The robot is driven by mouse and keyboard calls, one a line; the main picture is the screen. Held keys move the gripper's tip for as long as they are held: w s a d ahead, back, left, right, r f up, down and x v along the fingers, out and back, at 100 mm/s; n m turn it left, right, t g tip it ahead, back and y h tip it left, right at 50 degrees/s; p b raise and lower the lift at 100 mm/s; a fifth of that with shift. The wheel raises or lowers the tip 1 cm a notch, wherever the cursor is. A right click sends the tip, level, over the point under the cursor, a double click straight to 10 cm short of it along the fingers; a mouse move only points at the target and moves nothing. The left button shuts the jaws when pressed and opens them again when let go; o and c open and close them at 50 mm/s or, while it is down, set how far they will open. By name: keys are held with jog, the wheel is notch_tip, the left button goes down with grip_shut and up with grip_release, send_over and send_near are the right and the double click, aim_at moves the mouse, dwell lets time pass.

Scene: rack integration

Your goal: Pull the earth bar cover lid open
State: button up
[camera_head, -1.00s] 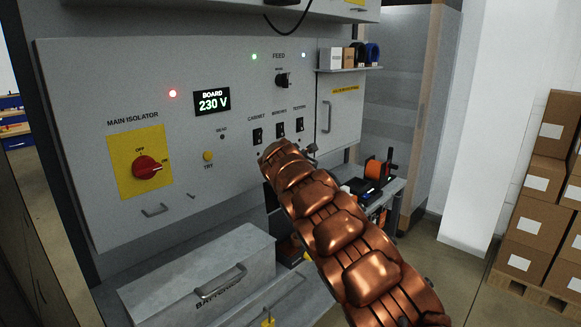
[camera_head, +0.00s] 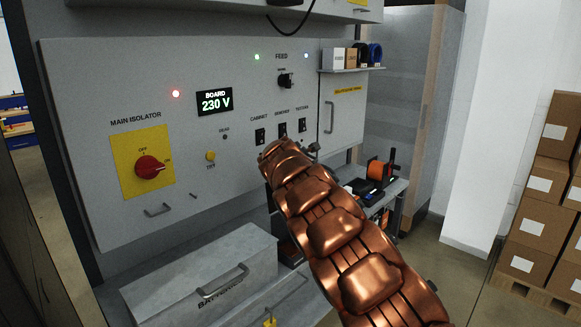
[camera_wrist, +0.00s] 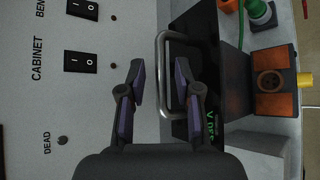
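In the wrist view, a metal bar handle (camera_wrist: 161,75) stands near the edge of the grey panel. My gripper (camera_wrist: 160,68) is open, with one dark finger on each side of the handle and a gap to the bar on both sides. I see no firm contact. No earth bar label is readable, so I cannot confirm which lid this handle belongs to. In the head view my copper-coloured arm hides the gripper and this handle, below the switches.
The grey panel carries the main isolator (camera_head: 151,168) and the switches (camera_head: 283,131). A box with a handle (camera_head: 222,281) stands below. A shelf with a spool (camera_head: 376,170) is to the right. Cardboard boxes (camera_head: 543,177) stand at far right.

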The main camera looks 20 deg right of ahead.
jog(key=v, duration=0.9)
jog(key=shift+s+a, duration=0.2)
jog(key=shift+s, duration=0.15)
jog(key=shift+r, duration=0.15)
jog(key=s+d+f+m+g, duration=0.2)
jog(key=s+m, duration=0.2)
jog(key=s, duration=0.4)
jog(key=s+d+f+m+g, duration=0.2)
jog(key=s+d+m, duration=0.15)
jog(key=s, duration=0.55)
jog(key=s+d+f+m+g, duration=0.2)
jog(key=s+f+m, duration=0.15)
jog(key=s, duration=0.45)
jog(key=s+a+f+m+g+y, duration=0.1)
jog(key=s+a+f+m+g, duration=0.1)
jog(key=s, duration=0.9)
jog(key=s+a+f+m+g+y, duration=0.2)
jog(key=s+a+f+m+g, duration=0.1)
jog(key=s, duration=0.8)
jog(key=s+a+f+m+g+y, duration=0.1)
jog(key=s+a+f+m, duration=0.3)
jog(key=s, duration=0.8)
jog(key=shift+a+f+g, duration=0.55)
jog(key=shift+f+g, duration=0.15)
jog(key=shift+f, duration=0.25)
